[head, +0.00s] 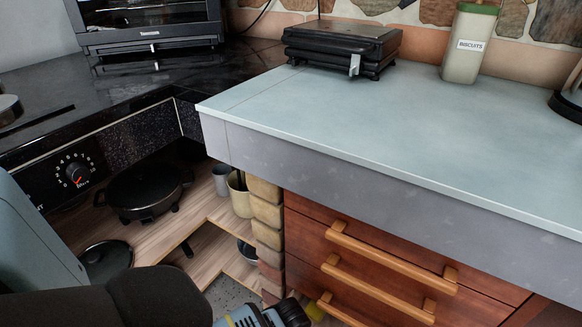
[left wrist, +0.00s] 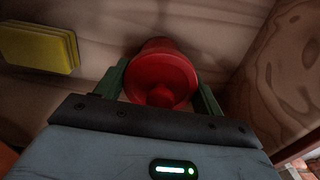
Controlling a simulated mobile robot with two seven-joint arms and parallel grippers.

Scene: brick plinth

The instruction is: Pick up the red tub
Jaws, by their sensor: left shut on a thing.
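The red tub (left wrist: 162,75) shows in the left wrist view, round with a knob facing the camera. My left gripper (left wrist: 161,80) has its two green fingers on either side of the tub, shut on it. Wooden boards lie close behind the tub, and I cannot tell whether it touches them. In the head view my left arm shows at the bottom, with part of the wrist low in the middle. The tub and the left fingertips are not visible there. My right gripper is in neither view.
A yellow block-like thing (left wrist: 38,47) lies left of the tub. A wooden wall (left wrist: 285,75) stands close on the right. The head view shows drawers with wooden handles (head: 390,268), a brick plinth (head: 268,228), open shelves with pans (head: 145,190), and a mostly clear pale worktop (head: 400,135).

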